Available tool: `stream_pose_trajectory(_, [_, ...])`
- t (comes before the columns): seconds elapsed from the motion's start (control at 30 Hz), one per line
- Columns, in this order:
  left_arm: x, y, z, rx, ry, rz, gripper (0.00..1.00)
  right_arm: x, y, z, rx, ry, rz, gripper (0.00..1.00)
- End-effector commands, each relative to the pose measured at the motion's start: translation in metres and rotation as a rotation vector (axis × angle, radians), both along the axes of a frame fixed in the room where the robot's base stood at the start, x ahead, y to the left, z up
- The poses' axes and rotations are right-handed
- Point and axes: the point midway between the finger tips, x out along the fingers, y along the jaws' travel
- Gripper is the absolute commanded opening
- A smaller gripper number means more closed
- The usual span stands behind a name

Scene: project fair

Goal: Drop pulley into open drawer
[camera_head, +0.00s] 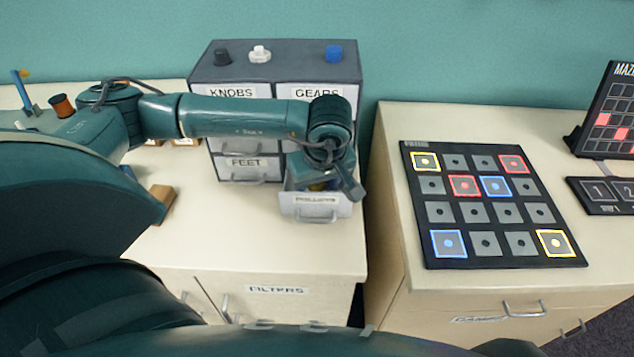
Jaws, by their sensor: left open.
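The open drawer (316,209), labelled PULLEYS, is pulled out from the lower right of a dark grey drawer cabinet (290,70). My left gripper (338,178) is open, pointing down at the drawer, with its arm reaching in from the left. A small yellow patch (318,186) shows inside the drawer below the gripper. I cannot tell whether it is the pulley, as the gripper and arm hide most of the drawer's inside. My right gripper is not in view.
An orange spool (62,105) is at the left. A black puzzle board (485,205) lies on the right cabinet, across a gap. Bare counter (240,235) lies in front of the drawers.

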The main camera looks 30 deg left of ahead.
Motion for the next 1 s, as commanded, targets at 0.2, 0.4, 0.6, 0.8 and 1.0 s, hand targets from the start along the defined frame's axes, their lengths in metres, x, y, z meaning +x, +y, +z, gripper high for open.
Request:
stream_pose_trajectory(0.2, [0.0,0.0,0.004,-0.001,-0.001,0.0,0.52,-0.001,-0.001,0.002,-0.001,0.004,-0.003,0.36])
stream_pose_trajectory(0.4, [0.0,-0.003,0.022,-0.003,-0.005,-0.002,0.52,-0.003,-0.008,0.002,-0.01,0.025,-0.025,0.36])
stream_pose_trajectory(0.6, [-0.007,-0.013,0.067,-0.002,-0.008,-0.003,0.52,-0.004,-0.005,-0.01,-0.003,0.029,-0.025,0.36])
stream_pose_trajectory(0.8, [-0.014,-0.021,0.105,0.0,-0.005,-0.002,0.52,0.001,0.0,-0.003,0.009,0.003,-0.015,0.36])
stream_pose_trajectory(1.0, [-0.018,-0.026,0.125,0.0,-0.002,-0.001,0.52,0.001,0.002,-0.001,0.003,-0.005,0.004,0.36])
